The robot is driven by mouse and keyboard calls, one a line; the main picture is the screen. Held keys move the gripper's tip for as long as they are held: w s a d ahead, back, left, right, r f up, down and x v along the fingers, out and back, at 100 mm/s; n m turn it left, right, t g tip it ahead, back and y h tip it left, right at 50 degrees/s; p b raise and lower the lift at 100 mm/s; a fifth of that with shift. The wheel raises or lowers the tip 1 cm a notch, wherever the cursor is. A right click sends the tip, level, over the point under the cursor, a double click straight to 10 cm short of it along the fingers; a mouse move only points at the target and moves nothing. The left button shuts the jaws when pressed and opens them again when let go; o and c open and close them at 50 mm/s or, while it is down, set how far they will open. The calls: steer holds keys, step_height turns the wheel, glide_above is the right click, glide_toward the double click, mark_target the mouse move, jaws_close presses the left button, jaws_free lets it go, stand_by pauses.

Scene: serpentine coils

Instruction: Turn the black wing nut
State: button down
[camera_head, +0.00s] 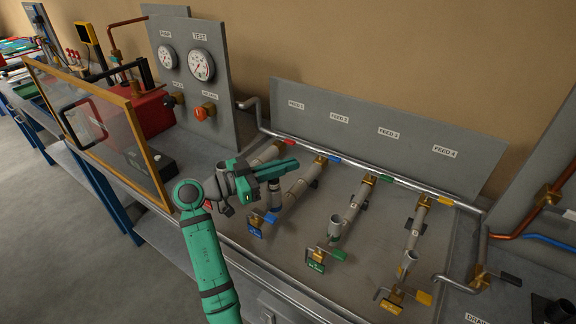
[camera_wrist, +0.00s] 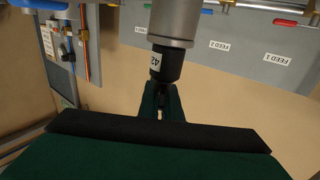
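My gripper (camera_head: 272,176) is over the left part of the pipe panel, by the upright end of a feed pipe. In the wrist view its green fingers (camera_wrist: 160,102) lie close together on either side of the narrow tip of a black part (camera_wrist: 165,68) labelled 42, below a grey cylinder (camera_wrist: 175,20). I cannot tell whether this part is the wing nut or whether the fingers press on it. Small black winged pieces show on other pipes, at the second pipe (camera_head: 314,183), the third (camera_head: 364,206) and the right one (camera_head: 409,224).
Feed pipes with brass fittings and coloured handles run down the grey panel (camera_head: 335,278). A back plate (camera_head: 365,135) carries feed labels. A gauge board (camera_head: 222,125) and a framed clear screen (camera_head: 110,130) stand at left. The panel between the right pipes is bare.

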steer(key=shift+d+r, duration=0.1)
steer(key=shift+r, duration=0.1)
steer(key=c, duration=2)
jaws_free()
steer(key=shift+f, duration=0.1)
steer(key=v, duration=1.1)
